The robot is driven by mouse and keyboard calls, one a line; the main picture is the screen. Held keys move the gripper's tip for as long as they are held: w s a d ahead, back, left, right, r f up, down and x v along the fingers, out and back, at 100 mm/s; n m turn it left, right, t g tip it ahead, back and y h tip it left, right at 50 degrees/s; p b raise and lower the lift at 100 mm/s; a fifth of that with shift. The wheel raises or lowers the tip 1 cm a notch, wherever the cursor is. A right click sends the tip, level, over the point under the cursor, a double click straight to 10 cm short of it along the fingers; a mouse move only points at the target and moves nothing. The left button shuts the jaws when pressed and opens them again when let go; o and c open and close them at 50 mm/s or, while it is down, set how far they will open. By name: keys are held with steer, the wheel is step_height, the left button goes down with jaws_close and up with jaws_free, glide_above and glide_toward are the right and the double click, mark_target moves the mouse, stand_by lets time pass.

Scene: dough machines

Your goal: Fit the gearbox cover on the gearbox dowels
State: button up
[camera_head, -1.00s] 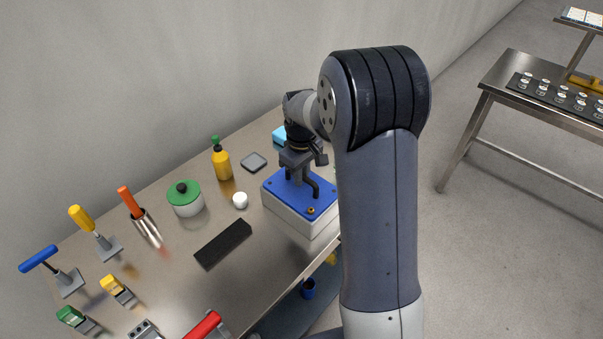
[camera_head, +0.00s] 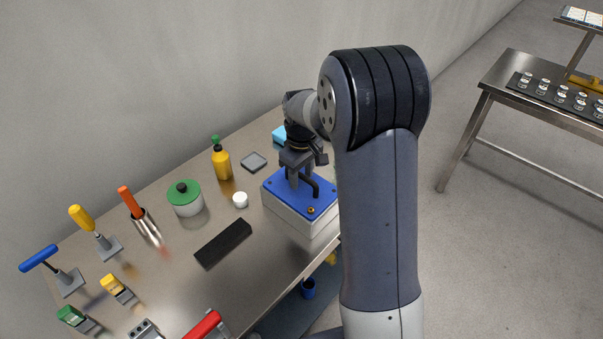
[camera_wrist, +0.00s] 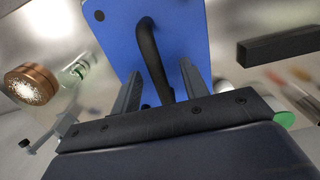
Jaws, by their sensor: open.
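The blue gearbox cover (camera_head: 292,202) lies on top of the pale gearbox housing (camera_head: 287,222) at the table's right end, and looks flat on it. A black handle (camera_head: 325,188) rises from the cover. A small brass-coloured piece (camera_head: 311,210) shows at the cover's near corner. My gripper (camera_head: 297,180) points down over the cover at the handle. In the wrist view the cover (camera_wrist: 190,22) fills the upper middle, and the handle (camera_wrist: 152,58) stands between the two open fingers of my gripper (camera_wrist: 162,92). The dowels' seating under the cover is hidden.
Left of the gearbox stand a white cap (camera_head: 240,200), a black block (camera_head: 223,243), a green-lidded pot (camera_head: 186,198) and a yellow bottle (camera_head: 221,162). Several tools stand farther left. A light blue item (camera_head: 279,136) lies behind the gearbox. A second table (camera_head: 520,96) stands right.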

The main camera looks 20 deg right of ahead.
steer(key=shift+o, duration=0.8)
steer(key=shift+r, duration=0.15)
steer(key=shift+r+p, duration=1.7)
steer(key=shift+r, duration=0.45)
step_height(320, 180, up, 11)
steer(key=b, duration=0.1)
steer(key=shift+f, duration=0.15)
stand_by(0.3)
